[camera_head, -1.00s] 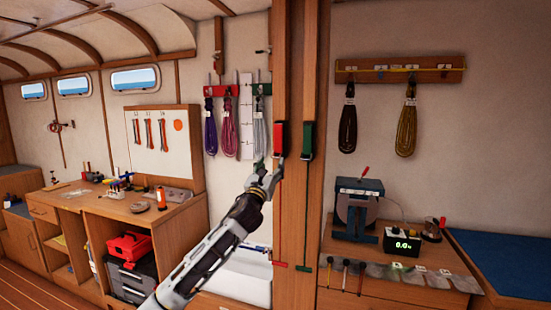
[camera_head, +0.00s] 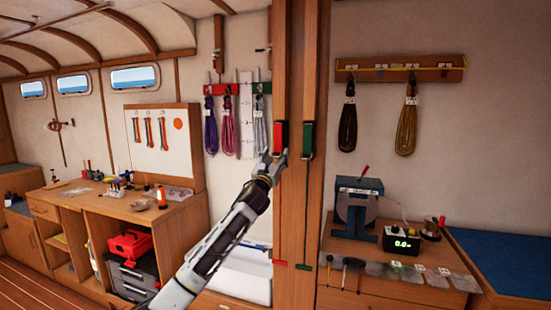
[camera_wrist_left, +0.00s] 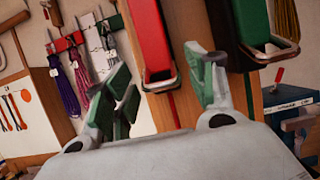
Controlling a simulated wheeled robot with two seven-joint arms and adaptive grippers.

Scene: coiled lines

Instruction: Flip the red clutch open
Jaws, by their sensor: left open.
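The red clutch (camera_head: 281,136) is mounted on the wooden post, its long body upright, with a thin red line hanging below it. My left gripper (camera_head: 274,156) is open and empty near the clutch's lower end. In the left wrist view, the red clutch (camera_wrist_left: 150,35) comes down from the top, with a metal loop at its bottom. The open fingers of my left gripper (camera_wrist_left: 162,76) show on either side of that lower end. I cannot tell whether they touch it. My right gripper is not in view.
A green clutch (camera_head: 307,138) stands close to the right of the red one, also seen in the left wrist view (camera_wrist_left: 250,22). Coiled lines (camera_head: 229,128) hang to the left. A bench with a display box (camera_head: 403,243) is at the right.

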